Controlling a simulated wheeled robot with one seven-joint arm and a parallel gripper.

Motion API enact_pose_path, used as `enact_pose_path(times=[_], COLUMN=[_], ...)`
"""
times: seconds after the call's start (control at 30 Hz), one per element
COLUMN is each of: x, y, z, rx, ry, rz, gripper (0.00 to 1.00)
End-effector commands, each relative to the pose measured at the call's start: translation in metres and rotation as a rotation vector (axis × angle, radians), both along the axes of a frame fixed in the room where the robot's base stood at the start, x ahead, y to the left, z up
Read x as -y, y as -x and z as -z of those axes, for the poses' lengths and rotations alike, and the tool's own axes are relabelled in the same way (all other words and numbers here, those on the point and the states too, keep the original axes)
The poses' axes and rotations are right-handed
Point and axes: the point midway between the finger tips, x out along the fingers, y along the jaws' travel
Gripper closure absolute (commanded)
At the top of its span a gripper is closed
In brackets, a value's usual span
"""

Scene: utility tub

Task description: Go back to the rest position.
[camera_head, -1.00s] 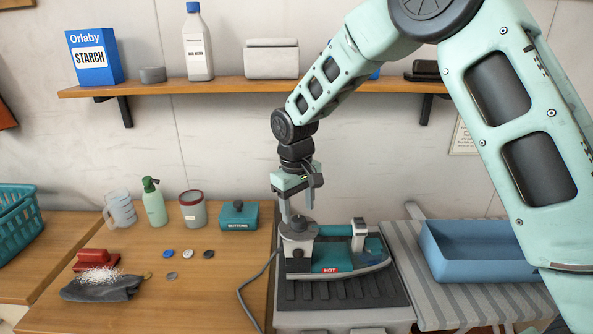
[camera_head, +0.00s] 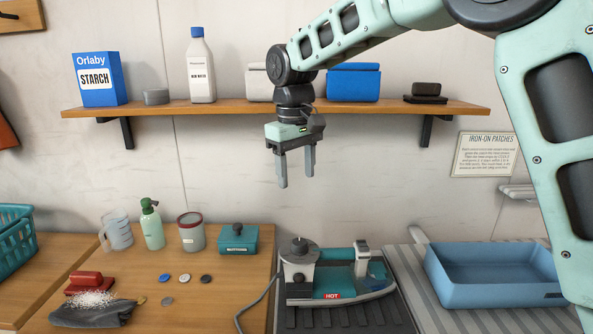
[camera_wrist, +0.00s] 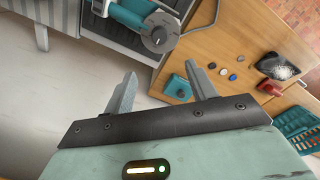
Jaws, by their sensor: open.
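My gripper (camera_head: 296,168) is open and empty in the head view. It hangs in the air in front of the wall, below the shelf and above the iron. The teal iron (camera_head: 335,276) with a red HOT label sits on its dark ribbed stand. In the wrist view my gripper's two fingers (camera_wrist: 165,92) are spread apart with nothing between them. The iron (camera_wrist: 140,18) shows at the top of that view, apart from the fingers.
A blue bin (camera_head: 490,292) stands on the striped board at right. A teal buttons box (camera_head: 238,240), spray bottle and jug stand on the table at left.

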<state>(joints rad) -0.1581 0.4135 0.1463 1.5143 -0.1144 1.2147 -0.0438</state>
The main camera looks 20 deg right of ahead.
Motion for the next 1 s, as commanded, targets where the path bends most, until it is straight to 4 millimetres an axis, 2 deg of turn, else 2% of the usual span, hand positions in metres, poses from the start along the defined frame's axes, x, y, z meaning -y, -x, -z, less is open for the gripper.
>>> enact_pose_path(times=[0.3,0.37,0.43,0.47,0.57,0.7,0.8,0.9,1.0], x=[0.000,-0.006,-0.019,-0.025,-0.051,-0.077,-0.082,-0.077,-0.069], y=[0.000,0.008,0.025,0.036,0.084,0.165,0.223,0.271,0.305], z=[0.000,0.002,0.006,0.008,0.020,0.043,0.062,0.080,0.094], rx=[0.000,-0.003,-0.004,-0.006,-0.013,-0.021,-0.023,-0.023,-0.021], ry=[0.000,-0.005,-0.019,-0.027,-0.056,-0.091,-0.102,-0.106,-0.101], rz=[0.000,-0.012,-0.036,-0.050,-0.106,-0.185,-0.230,-0.263,-0.284], gripper=[0.43,0.43,0.43,0.43,0.43,0.43,0.43,0.43,0.43])
